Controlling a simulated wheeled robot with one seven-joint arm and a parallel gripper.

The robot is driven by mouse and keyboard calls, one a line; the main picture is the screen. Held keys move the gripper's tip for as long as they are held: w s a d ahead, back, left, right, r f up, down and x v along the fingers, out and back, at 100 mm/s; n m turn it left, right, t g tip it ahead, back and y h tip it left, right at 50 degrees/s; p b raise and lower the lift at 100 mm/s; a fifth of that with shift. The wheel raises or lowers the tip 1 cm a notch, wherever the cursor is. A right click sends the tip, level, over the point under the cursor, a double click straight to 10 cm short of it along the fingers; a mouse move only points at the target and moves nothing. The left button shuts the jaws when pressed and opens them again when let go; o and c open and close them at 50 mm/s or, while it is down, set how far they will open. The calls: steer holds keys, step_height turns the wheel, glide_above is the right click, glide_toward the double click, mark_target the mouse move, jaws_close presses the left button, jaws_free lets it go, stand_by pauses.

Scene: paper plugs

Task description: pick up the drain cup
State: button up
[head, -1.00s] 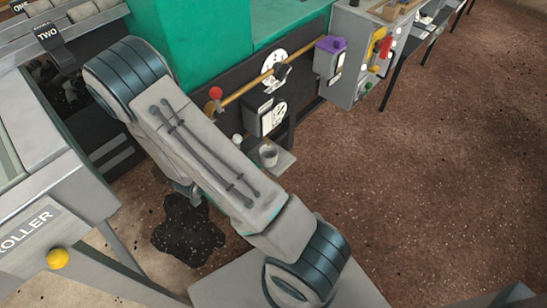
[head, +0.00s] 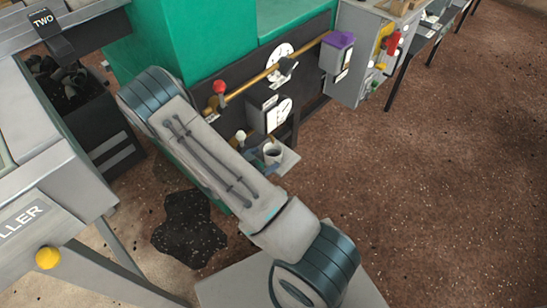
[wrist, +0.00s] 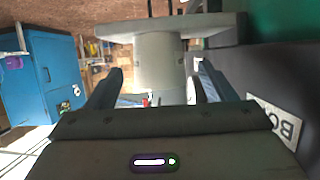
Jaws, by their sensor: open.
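The drain cup (head: 273,150) is a small grey cup with a dark inside. It stands upright on a small grey shelf (head: 289,161) below a dial box. My gripper (head: 259,154) is just left of the cup in the head view, partly hidden by my arm. In the wrist view the cup (wrist: 158,68) is a pale cylinder lined up between the two dark fingers of my gripper (wrist: 160,78), and the shelf (wrist: 165,27) shows as a slab at the top. The fingers are open, with a gap on each side of the cup.
A brass pipe (head: 262,83) with a red knob (head: 219,87) runs along the green machine (head: 170,40). A dark puddle (head: 188,228) lies on the floor. The brown floor at right is clear.

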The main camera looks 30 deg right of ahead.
mark_target(278, 152)
steer(key=shift+b+x, duration=1.05)
steer(key=shift+x, duration=1.75)
steer(key=shift+s+a+f, duration=0.1)
steer(key=shift+s+f, duration=0.05)
steer(key=c, duration=1.1)
